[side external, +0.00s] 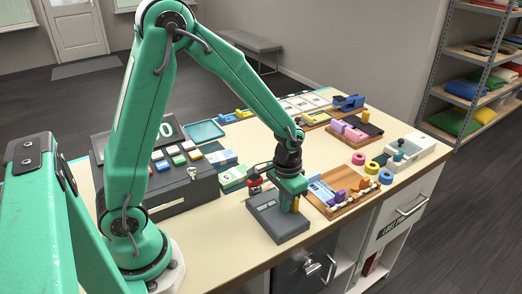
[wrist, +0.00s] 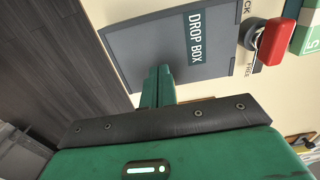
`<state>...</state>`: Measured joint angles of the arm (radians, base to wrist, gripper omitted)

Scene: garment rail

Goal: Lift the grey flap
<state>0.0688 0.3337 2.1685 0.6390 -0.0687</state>
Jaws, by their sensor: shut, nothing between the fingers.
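The grey flap appears to be the flat grey top (wrist: 140,50) of a box with a dark "DROP BOX" label (wrist: 194,38) in the wrist view. In the side view this low grey box (side external: 276,228) sits near the table's front edge, and its top lies flat. My gripper (wrist: 158,72) is shut and empty, with its green fingertips overlapping the lower edge of the grey top in the wrist view. In the side view my gripper (side external: 293,205) is over the box. I cannot tell whether the tips touch it.
A red-handled lever (wrist: 278,40) stands beside the box, near lettering including "FREE"; its setting is unclear. A dark cash register (side external: 165,180) stands left of the box. A wooden tray (side external: 345,208) with small purple and orange items lies close on the right.

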